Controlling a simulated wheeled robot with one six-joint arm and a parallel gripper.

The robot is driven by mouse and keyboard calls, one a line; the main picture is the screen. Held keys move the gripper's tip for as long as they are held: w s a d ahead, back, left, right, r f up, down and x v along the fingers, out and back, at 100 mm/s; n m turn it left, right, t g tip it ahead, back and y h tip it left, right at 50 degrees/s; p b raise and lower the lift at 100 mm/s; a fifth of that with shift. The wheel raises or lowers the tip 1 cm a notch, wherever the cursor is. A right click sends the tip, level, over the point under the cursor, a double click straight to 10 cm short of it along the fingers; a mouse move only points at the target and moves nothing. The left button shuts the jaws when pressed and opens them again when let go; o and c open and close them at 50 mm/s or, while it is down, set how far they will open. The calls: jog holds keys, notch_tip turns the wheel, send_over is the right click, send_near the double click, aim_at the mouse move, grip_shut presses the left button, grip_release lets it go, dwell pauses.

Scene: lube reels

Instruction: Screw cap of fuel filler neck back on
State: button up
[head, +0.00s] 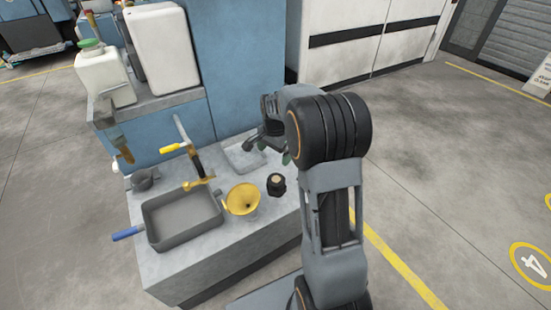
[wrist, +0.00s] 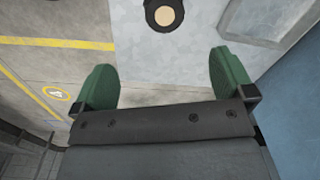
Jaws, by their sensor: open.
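A short dark round piece (head: 276,184) with a tan top stands on the grey bench top, right of a yellow funnel (head: 242,200). It also shows at the top edge of the wrist view (wrist: 163,14), partly cut off. I cannot tell whether it is the filler neck or its cap. A grey round fitting (head: 145,178) sits at the bench's left end; its identity is unclear. My gripper (head: 268,148) is above the back right of the bench, apart from the dark piece. In the wrist view its green fingers (wrist: 160,65) are spread with nothing between them.
Yellow-handled tools (head: 198,184) stand near the pan. White containers (head: 161,48) stand on the raised shelf.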

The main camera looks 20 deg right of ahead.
aim_at(276, 179)
jog(key=shift+m, duration=0.6)
jog(key=f+b, duration=0.2)
jog(key=f, duration=0.3)
jog(key=w+f+b, duration=0.1)
jog(key=f+b, duration=0.1)
jog(key=f, duration=0.3)
jog(key=d+f+b, duration=0.1)
jog(key=f+b, duration=0.1)
jog(key=f, duration=0.4)
jog(key=shift+w+d+f, duration=0.1)
jog(key=shift+w, duration=0.15)
jog(key=shift+c, duration=0.5)
jog(key=c, duration=0.9)
jog(key=shift+m+p, duration=0.55)
jog(key=shift+m, duration=2.05)
jog(key=shift+m+p, duration=0.7)
jog(key=shift+m, duration=0.5)
jog(key=shift+f, duration=0.1)
